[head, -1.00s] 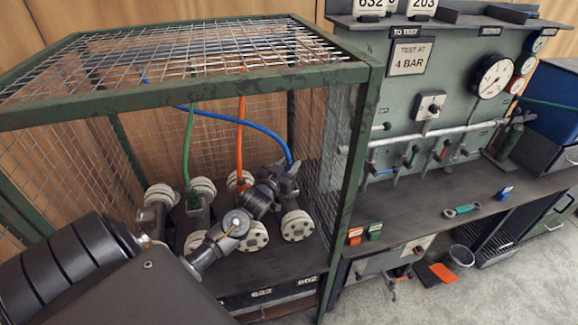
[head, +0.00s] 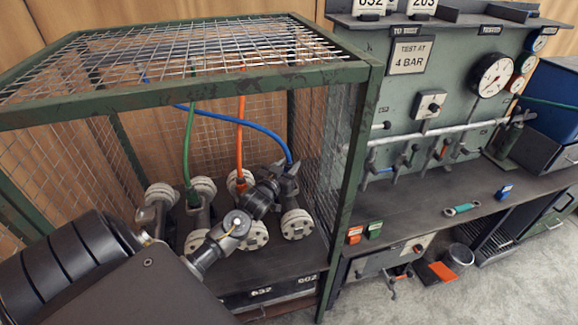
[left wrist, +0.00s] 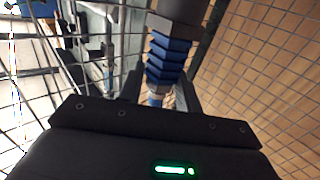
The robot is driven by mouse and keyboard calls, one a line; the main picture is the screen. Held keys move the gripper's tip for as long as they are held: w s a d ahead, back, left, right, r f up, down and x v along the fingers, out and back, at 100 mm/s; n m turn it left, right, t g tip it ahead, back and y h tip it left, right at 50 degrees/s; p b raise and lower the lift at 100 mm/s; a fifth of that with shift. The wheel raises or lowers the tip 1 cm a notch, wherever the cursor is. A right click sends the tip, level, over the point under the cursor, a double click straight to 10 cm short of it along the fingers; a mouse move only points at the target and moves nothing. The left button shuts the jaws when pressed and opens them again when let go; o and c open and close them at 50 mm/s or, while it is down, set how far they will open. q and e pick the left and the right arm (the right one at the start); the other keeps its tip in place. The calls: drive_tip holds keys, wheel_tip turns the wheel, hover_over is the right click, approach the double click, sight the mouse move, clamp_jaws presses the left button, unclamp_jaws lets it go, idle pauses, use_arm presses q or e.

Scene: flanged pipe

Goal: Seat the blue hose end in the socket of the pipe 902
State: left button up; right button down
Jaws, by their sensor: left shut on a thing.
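The blue hose (head: 246,126) curves down from the back left of the cage to my left gripper (head: 288,171). In the left wrist view my left gripper (left wrist: 161,92) is shut on the blue ribbed hose end (left wrist: 168,60). A pipe with a pale round flange (head: 296,224) stands below the gripper, above the right number plate (head: 307,280), which is blurred and seems to end in 02. My wrist and gripper hide most of this pipe and its socket. I cannot tell whether the hose end touches the socket. My right gripper is not in view.
A green hose (head: 189,145) and an orange hose (head: 240,135) run down to neighbouring flanged pipes. The green cage frame (head: 355,190) and wire mesh surround the arm closely. A test panel (head: 440,90) with gauges and a bench stands to the right.

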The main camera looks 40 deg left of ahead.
use_arm(q)
drive_tip(key=shift+f+b, duration=0.5)
drive_tip(key=shift+f, duration=0.5)
drive_tip(key=o, duration=1.3)
drive_tip(key=shift+c, duration=0.2)
drive_tip(key=shift+f, duration=0.1)
drive_tip(key=s+d+b, duration=0.1)
drive_tip(key=s+d, duration=0.1)
drive_tip(key=s, duration=0.8)
drive_tip(key=shift+s, duration=0.35)
